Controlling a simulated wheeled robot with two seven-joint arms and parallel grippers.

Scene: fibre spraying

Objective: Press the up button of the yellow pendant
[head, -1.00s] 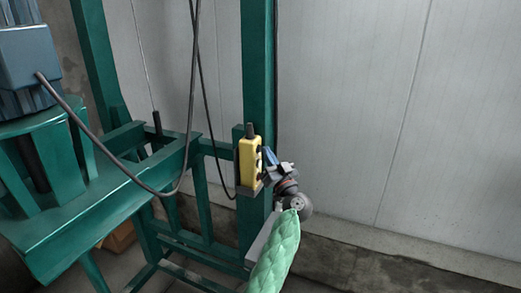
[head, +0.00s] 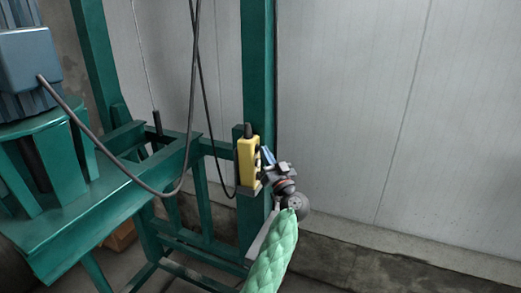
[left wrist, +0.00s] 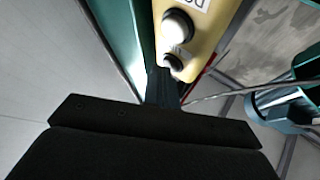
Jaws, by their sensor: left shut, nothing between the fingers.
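The yellow pendant (head: 247,163) is upright in a holder on the green post, with dark buttons on its right face. My left gripper (head: 265,155) is shut and empty, its tips close beside that face, around mid-height. The dark fingers (left wrist: 162,88) end just short of or at the nearer button; contact cannot be told. The rest of the pendant face is out of this view. My right gripper is not in view.
The green post (head: 257,60) rises behind the pendant. A dark cable (head: 191,100) hangs in a loop to its left. A green frame (head: 120,190) with a blue-grey motor (head: 28,60) fills the left side. The pale wall (head: 350,100) is behind; the space to the right is free.

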